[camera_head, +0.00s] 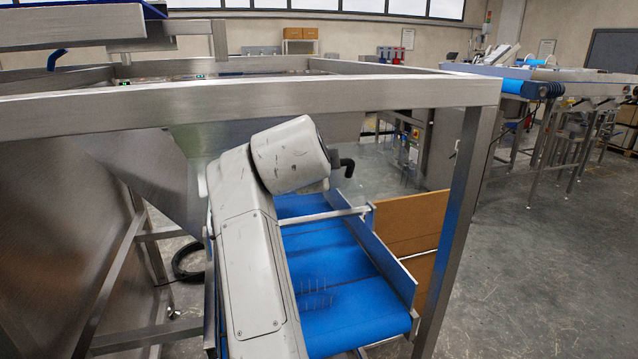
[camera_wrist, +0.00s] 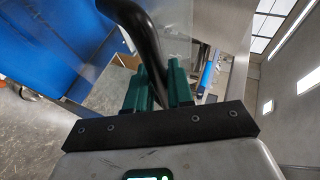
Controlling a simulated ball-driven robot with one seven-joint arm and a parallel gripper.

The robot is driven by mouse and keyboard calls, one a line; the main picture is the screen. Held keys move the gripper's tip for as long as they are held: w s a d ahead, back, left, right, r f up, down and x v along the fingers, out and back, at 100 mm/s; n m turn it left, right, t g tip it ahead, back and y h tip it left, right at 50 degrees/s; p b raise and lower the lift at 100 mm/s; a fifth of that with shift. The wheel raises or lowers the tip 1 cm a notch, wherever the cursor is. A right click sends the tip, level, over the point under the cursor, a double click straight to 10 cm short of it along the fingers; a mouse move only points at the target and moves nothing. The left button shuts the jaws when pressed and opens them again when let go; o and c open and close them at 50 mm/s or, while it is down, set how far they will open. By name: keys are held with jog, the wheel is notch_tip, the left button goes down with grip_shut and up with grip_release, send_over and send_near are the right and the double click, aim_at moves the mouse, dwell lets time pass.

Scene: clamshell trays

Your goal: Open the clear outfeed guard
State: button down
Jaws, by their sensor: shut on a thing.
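In the wrist view my gripper (camera_wrist: 159,76) has its two green fingers closed around a black bent bar handle (camera_wrist: 142,28). The handle runs from the upper left down between the fingers. The clear guard is hard to make out; a see-through panel (camera_wrist: 176,22) shows beside the handle in the wrist view. In the head view my arm covers the gripper, and a short black bent piece (camera_head: 347,166) sticks out to the right of my wrist. Faint slot marks show over the blue belt (camera_head: 345,312), but I cannot tell whether they are on the guard.
Brown boxes (camera_head: 408,235) stand beside the belt's side wall. Open grey floor (camera_head: 540,270) lies to the right. More conveyors (camera_head: 545,90) stand farther back.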

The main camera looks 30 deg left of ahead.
jog(key=shift+w+a+r, duration=0.4)
jog(key=shift+r, duration=0.1)
jog(key=c, duration=1.1)
grip_release()
jog(key=shift+f, duration=0.1)
jog(key=shift+s, duration=0.1)
jog(key=shift+s+d+r+b, duration=0.2)
jog(key=shift+s+b, duration=0.3)
jog(key=shift+b, duration=0.15)
jog(key=s+d+b, duration=0.3)
jog(key=s+d, duration=0.2)
jog(key=s, duration=0.5)
jog(key=shift+s+d+r, duration=0.2)
jog(key=shift+s+d, duration=0.05)
jog(key=shift+d, duration=0.05)
